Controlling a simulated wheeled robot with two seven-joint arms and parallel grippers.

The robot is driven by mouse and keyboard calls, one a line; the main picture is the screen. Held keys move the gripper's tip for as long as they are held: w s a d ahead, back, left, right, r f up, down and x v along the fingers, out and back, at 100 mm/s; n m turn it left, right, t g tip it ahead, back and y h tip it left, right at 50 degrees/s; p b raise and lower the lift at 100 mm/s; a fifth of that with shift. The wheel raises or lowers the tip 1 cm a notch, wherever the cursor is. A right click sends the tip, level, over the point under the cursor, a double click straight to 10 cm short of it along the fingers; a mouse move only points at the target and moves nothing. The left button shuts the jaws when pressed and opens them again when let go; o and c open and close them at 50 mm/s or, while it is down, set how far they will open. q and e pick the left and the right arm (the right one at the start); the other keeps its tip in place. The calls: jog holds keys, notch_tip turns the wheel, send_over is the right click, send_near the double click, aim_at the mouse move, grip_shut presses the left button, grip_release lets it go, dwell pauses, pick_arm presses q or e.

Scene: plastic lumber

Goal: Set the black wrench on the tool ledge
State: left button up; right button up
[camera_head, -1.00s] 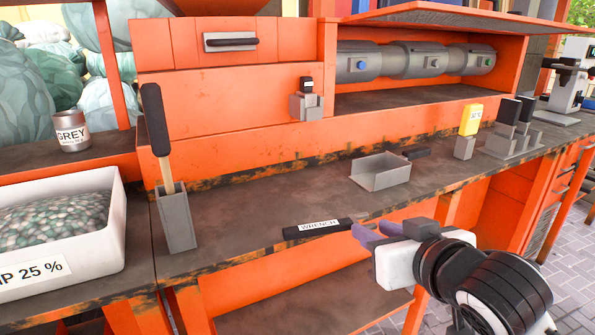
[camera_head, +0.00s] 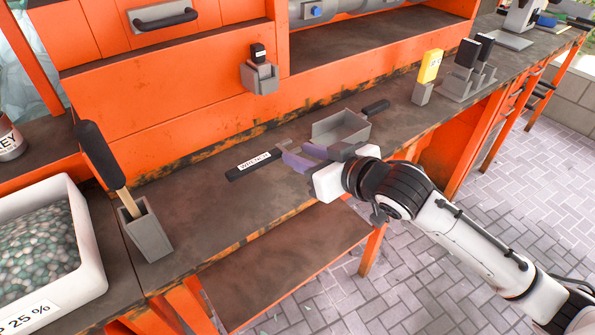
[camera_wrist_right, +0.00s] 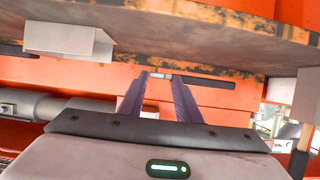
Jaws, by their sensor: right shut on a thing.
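The black wrench (camera_head: 250,168), with a white WRENCH label on its handle, points left from my right gripper (camera_head: 297,152). The purple fingers are shut on its grey metal end. The wrench looks raised above the workbench, but its exact height is hard to tell. In the right wrist view the wrench (camera_wrist_right: 208,82) runs to the right from between the fingertips (camera_wrist_right: 158,76). Which surface is the tool ledge I cannot tell for sure; an open grey tray (camera_head: 340,128) stands on the bench just behind the gripper. My left gripper is not in view.
A black-handled tool in a grey holder (camera_head: 148,232) stands at left beside a white bin of pellets (camera_head: 90,250). A small grey holder (camera_head: 262,76) is on the orange front. A yellow block (camera_head: 431,66) and black blocks stand at right.

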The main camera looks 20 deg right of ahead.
aim_at(303, 182)
notch_tip(303, 182, down, 5)
jog(key=shift+r+b, duration=0.1)
jog(key=shift+b, duration=0.2)
jog(key=o, duration=1.1)
jog(key=shift+o, duration=0.2)
jog(key=v, duration=1.2)
jog(key=s+a+f+g, duration=0.1)
jog(key=s+f, duration=0.4)
jog(key=f, duration=0.5)
jog(key=s+a+f+m+g+h, duration=0.1)
jog(key=s+f, duration=0.4)
jog(key=f, duration=0.5)
jog(key=s+a+f+m+g+h, duration=0.1)
jog(key=s+f+g, duration=0.1)
jog(key=s+f, duration=0.4)
notch_tip(303, 182, down, 4)
jog(key=shift+a+f, duration=0.15)
jog(key=shift+a, duration=0.05)
